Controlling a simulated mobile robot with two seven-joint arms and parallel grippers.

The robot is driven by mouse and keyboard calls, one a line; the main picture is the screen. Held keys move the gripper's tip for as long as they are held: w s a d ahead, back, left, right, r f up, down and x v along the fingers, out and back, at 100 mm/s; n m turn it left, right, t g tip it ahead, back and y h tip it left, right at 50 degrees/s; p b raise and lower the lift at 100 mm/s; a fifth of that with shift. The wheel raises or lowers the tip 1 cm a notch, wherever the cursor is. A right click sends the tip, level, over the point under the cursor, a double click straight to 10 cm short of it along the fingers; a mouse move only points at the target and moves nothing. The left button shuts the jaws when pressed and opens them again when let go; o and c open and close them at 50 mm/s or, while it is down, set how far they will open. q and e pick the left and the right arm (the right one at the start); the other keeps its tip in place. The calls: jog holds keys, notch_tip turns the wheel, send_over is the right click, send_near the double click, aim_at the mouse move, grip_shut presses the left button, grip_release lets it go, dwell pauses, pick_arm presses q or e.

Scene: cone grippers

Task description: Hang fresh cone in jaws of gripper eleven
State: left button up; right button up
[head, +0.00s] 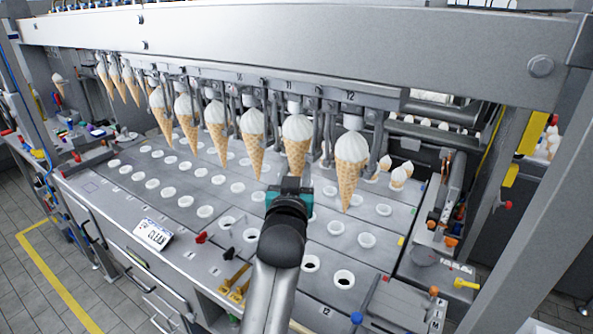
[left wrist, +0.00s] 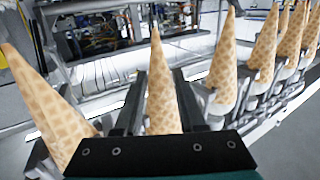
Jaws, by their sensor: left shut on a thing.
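The fresh cone (head: 297,138), a tan waffle cone with a white top, hangs point down under the number 11 on the machine's rail. My left gripper (head: 291,184) reaches up from below and is shut around its lower part. In the left wrist view the same cone (left wrist: 163,100) stands between my two dark fingers, its tip towards the top of the picture. Gripper eleven (head: 294,106) is right above the cone's white top; I cannot tell whether its jaws touch the cone. My right gripper is not in view.
A neighbouring cone (head: 352,165) hangs close on the right under number 12, and another (head: 253,140) close on the left. Several more hang along the rail. Below is a grey deck (head: 180,205) with rows of white cups, and a "CLEAN" sign (head: 154,234) on the left.

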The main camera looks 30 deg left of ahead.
pick_arm(q)
jog(key=shift+d+f, duration=0.2)
jog(key=shift+d, duration=0.25)
dwell(0.6)
jog(key=o, duration=1.3)
jog(key=shift+f, duration=0.15)
jog(key=shift+s+a+p, duration=0.1)
jog(key=shift+s+p, duration=0.6)
jog(key=shift+s, duration=0.9)
jog(key=shift+s+a+p, duration=0.15)
jog(key=shift+s+p, duration=0.35)
jog(key=shift+s, duration=0.95)
jog(key=shift+s+a+p, duration=0.1)
jog(key=shift+s+p, duration=0.35)
jog(key=shift+s, duration=1)
jog(key=shift+w+d+b, duration=0.15)
jog(key=shift+w+b, duration=1.25)
jog(key=shift+w, duration=2.4)
jog(key=shift+s+r, duration=0.2)
